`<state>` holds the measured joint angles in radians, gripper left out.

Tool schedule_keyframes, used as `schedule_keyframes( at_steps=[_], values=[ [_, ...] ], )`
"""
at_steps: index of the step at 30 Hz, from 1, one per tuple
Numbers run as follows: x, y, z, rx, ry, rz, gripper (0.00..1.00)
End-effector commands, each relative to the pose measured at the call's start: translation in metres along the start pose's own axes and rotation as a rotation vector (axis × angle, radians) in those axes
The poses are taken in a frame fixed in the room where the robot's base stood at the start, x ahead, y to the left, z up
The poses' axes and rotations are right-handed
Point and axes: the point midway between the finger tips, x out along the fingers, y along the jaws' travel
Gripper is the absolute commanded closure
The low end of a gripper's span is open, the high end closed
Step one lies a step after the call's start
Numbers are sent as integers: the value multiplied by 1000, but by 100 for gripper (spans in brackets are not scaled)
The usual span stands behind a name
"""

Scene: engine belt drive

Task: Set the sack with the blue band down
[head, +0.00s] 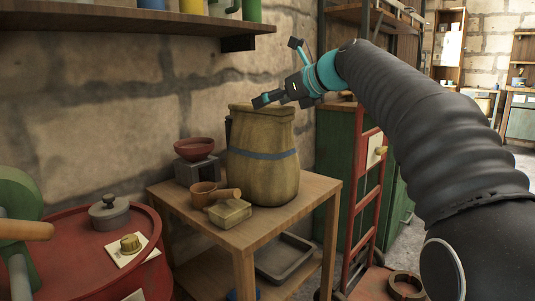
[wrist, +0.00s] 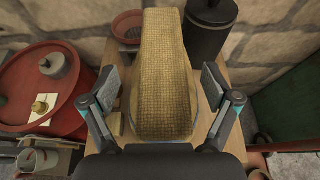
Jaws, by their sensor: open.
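The sack with the blue band (head: 264,165) stands upright on the small wooden table (head: 318,188) in the head view. It is tan, with a blue band around its middle. In the wrist view the sack (wrist: 164,80) fills the centre, seen from above. My gripper (head: 268,100) is at the top of the sack in the head view. In the wrist view my gripper (wrist: 164,84) is open, one finger on each side of the sack, with gaps between fingers and cloth. The sack's far side is hidden.
A red bowl (head: 195,149) on a grey block, a wooden cup (head: 205,193) and a small box (head: 230,213) share the tabletop. A dark canister (wrist: 208,30) stands close behind the sack. A red drum table (head: 85,245) is at left, a shelf (head: 150,20) above.

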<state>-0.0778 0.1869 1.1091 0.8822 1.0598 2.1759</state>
Motion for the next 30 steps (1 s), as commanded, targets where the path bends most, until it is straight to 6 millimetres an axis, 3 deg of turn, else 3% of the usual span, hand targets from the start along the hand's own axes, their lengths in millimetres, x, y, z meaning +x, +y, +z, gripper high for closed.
schedule_keyframes(
  at_steps=[6,14,24,25,30],
  values=[
    [31,-3,0,4,0,3,12],
    [34,-5,0,5,0,0,12],
    [36,1,2,-1,2,0,95],
    [36,1,2,-1,1,0,100],
    [32,4,8,-6,-9,-3,100]
  ],
)
